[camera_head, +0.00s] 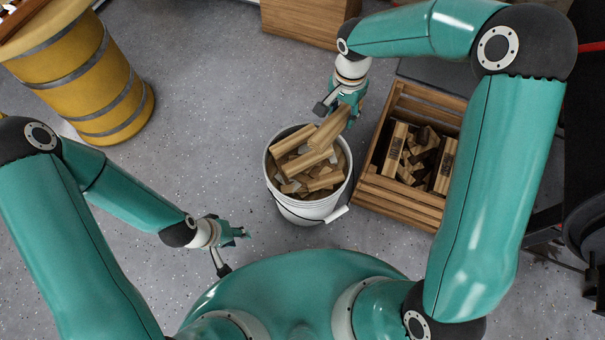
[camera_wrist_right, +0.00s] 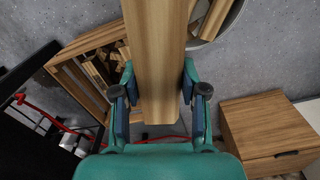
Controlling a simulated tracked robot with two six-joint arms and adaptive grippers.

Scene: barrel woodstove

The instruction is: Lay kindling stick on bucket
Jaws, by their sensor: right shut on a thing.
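A white bucket (camera_head: 309,208) stands on the floor, filled with several wood pieces. My right gripper (camera_head: 349,108) is at the bucket's upper right rim in the head view. It is shut on a kindling stick (camera_head: 329,129), which reaches out over the wood in the bucket; I cannot tell whether it touches the pieces below. In the right wrist view the stick (camera_wrist_right: 156,60) runs between the two fingers of the right gripper (camera_wrist_right: 157,85), and the bucket rim (camera_wrist_right: 232,18) shows behind it. My left gripper (camera_head: 236,233) is empty, left of the bucket, its fingers too small to judge.
A wooden crate (camera_head: 398,199) with wood pieces stands close to the right of the bucket. A yellow barrel (camera_head: 83,82) is at the upper left and a wooden box (camera_head: 305,18) at the top. The floor (camera_head: 205,115) left of the bucket is clear.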

